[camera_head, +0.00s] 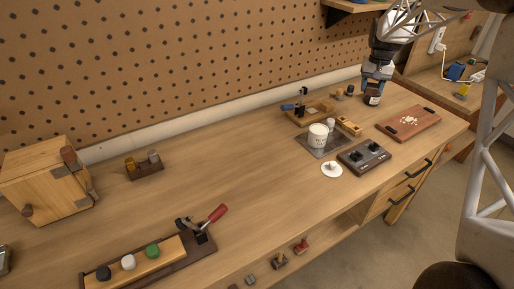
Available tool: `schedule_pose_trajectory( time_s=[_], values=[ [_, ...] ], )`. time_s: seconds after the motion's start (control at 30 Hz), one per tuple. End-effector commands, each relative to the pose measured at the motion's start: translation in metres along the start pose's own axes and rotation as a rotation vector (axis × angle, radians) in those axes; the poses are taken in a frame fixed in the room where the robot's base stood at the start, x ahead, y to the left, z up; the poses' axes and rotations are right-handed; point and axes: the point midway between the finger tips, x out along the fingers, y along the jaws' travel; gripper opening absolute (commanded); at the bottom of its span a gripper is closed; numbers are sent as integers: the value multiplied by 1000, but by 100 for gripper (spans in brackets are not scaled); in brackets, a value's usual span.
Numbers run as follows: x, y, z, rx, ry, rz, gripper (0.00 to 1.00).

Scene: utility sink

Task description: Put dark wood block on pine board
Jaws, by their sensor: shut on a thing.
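My gripper (372,92) is low over the back right of the bench, by the pegboard wall. It is shut on a small dark thing (372,100) with a pale patch; it is too small and covered to make out clearly. A dark block-like piece (350,90) and a browner one (339,93) stand just left of the gripper. A pale wooden board (318,107) lies further left, with a blue-handled clamp on it. Another pale board (165,258) lies at front left under several knobs. I cannot tell which is the pine board.
A white cup (318,136) stands on a grey plate, near a dark control box (363,156) and a white disc (331,169). A reddish-brown board (408,123) lies right of them. A wooden box (48,180) stands at far left.

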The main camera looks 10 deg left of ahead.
Motion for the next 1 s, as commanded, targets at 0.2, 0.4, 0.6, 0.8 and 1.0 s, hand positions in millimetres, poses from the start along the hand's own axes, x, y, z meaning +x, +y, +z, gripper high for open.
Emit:
schedule_pose_trajectory(
  time_s=[0.2, 0.4, 0.6, 0.8, 1.0],
  values=[
    [4, -29, 9, -38, 0, 0, 24],
    [11, -76, 27, -100, 0, 0, 24],
    [21, -128, 52, -174, -1, 0, 24],
    [29, -178, 80, -248, -1, 0, 24],
    [38, -224, 112, -323, 0, 0, 24]
  ],
)
